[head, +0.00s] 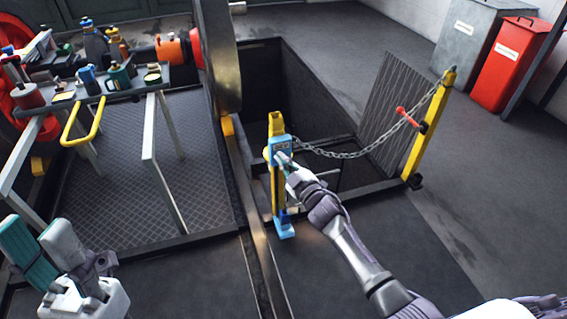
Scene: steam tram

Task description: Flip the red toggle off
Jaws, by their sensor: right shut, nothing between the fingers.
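A yellow post (278,122) stands beside the open pit and carries a blue box (274,145) near its top. My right gripper (281,158) is shut and empty, with its tip at the front of this box; I cannot tell whether it touches. No red toggle shows clearly on the box, and the gripper covers part of its face. A small red handle-like piece (407,118) shows by the other yellow post (428,128) at the right; I cannot tell if it is a toggle. My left gripper (38,235) is at the lower left, its fingers apart, away from the post.
A chain (345,155) hangs between the posts across the open pit (285,95). A metal rail (262,255) runs along the floor to the left. A bench (150,82) with tools and cups stands at the left. Red (498,65) and grey (468,35) bins stand at the back right.

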